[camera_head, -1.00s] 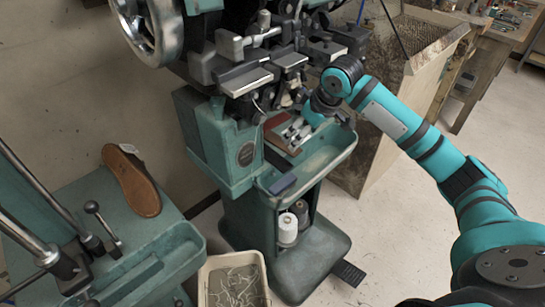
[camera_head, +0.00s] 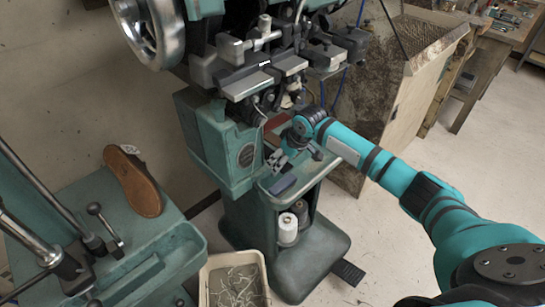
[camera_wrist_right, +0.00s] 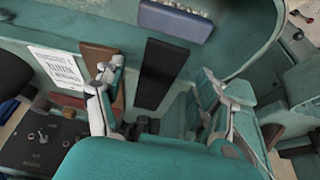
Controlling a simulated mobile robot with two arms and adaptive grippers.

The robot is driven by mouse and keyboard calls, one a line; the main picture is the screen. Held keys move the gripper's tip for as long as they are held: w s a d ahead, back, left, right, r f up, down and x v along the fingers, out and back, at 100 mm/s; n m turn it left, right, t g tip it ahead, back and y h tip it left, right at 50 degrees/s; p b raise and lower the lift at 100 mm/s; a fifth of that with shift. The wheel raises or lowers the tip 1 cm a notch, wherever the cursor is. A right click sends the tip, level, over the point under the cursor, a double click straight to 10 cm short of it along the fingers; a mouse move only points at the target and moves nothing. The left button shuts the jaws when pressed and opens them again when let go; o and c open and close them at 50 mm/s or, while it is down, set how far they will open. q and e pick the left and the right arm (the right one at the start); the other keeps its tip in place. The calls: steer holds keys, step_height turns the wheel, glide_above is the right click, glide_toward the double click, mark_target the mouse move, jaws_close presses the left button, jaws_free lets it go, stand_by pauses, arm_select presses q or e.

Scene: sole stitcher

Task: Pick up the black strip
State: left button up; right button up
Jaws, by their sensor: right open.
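The black strip (camera_wrist_right: 157,73) lies on the teal tray of the stitching machine, seen in the right wrist view between the two fingers and beyond them. My right gripper (camera_wrist_right: 160,82) is open and empty, with one finger on each side of the strip's line. In the head view my right gripper (camera_head: 278,160) is over the machine's tray (camera_head: 318,170), and I cannot make out the strip there. My left gripper is not in view.
A dark blue-grey block (camera_head: 284,184) lies at the tray's front end. A darker brown piece (camera_wrist_right: 97,62) lies left of the strip. Machine parts (camera_head: 265,75) overhang the tray. A shoe sole (camera_head: 132,180) rests on the left machine. A bin (camera_head: 204,290) stands below.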

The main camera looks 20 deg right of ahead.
steer(key=shift+w+a+f, duration=0.1)
steer(key=shift+w+f, duration=0.1)
steer(key=shift+f, duration=0.25)
steer(key=c, duration=1.2)
steer(key=shift+c, duration=0.2)
steer(key=shift+r, duration=0.1)
